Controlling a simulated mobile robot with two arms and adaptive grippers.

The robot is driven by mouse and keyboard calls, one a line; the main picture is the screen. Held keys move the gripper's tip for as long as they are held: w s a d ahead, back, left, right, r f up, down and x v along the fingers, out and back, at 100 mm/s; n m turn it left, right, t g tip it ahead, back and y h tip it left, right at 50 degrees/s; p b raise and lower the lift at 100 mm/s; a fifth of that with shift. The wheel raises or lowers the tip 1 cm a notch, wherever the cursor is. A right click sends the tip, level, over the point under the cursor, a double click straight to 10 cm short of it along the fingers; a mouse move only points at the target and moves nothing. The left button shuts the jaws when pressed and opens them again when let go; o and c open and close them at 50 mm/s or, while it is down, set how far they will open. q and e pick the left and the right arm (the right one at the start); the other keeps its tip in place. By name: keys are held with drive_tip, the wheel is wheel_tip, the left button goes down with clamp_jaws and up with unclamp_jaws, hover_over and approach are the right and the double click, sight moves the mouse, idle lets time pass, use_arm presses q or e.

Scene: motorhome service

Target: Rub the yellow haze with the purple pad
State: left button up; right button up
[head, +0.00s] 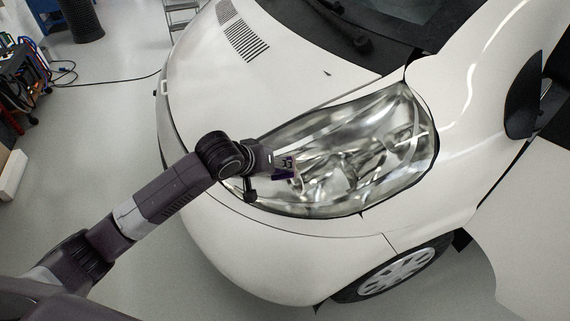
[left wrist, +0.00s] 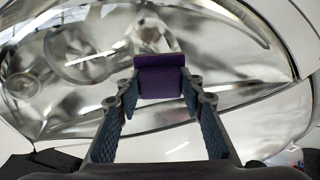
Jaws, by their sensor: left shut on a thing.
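The headlight (head: 372,150) of the white motorhome is large and clear, with faint greyish-yellow cloudiness over parts of its lens. I cannot make out a sharp edge to the yellow haze. My left gripper (head: 284,164) is at the left part of the lens, shut on the purple pad. The pad (head: 290,168) is small and mostly hidden by the gripper in the head view. In the left wrist view the purple pad (left wrist: 160,80) sits between the two fingertips, in front of the lens (left wrist: 75,60). I cannot tell whether it touches the lens. My right gripper is not in view.
The white hood (head: 215,85) and bumper (head: 225,240) surround the headlight. A front wheel (head: 400,272) is below it, and a black mirror (head: 524,95) is at right. A cart with cables (head: 22,75) stands at far left. The grey floor between is mostly clear.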

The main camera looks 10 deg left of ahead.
use_arm(q)
drive_tip(key=shift+a+f, duration=0.1)
drive_tip(key=shift+a, duration=0.15)
drive_tip(key=shift+d, duration=0.1)
drive_tip(key=shift+s, duration=0.1)
drive_tip(key=v, duration=0.6)
idle(0.4)
drive_tip(key=v, duration=0.3)
idle(0.7)
